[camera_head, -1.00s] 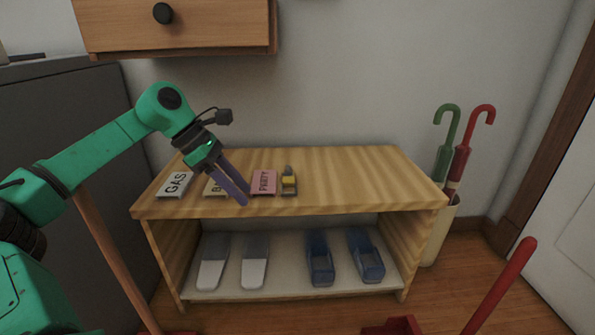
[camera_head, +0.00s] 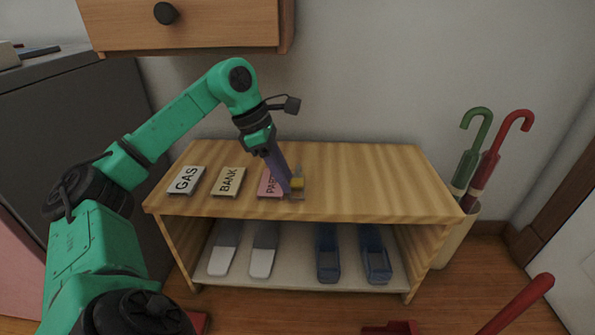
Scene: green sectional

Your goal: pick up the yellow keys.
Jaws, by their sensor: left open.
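The yellow keys (camera_head: 298,184) lie on the wooden bench top (camera_head: 370,180), just right of the pink card. Whether a finger touches the keys I cannot tell. My right gripper is not in view.
A GAS card (camera_head: 187,180) and a BANK card (camera_head: 229,181) lie left of the pink card. Shoes, white (camera_head: 262,262) and blue (camera_head: 328,262), stand on the lower shelf. Umbrellas (camera_head: 490,160) stand at the right. A drawer (camera_head: 200,22) hangs above. The bench top's right half is clear.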

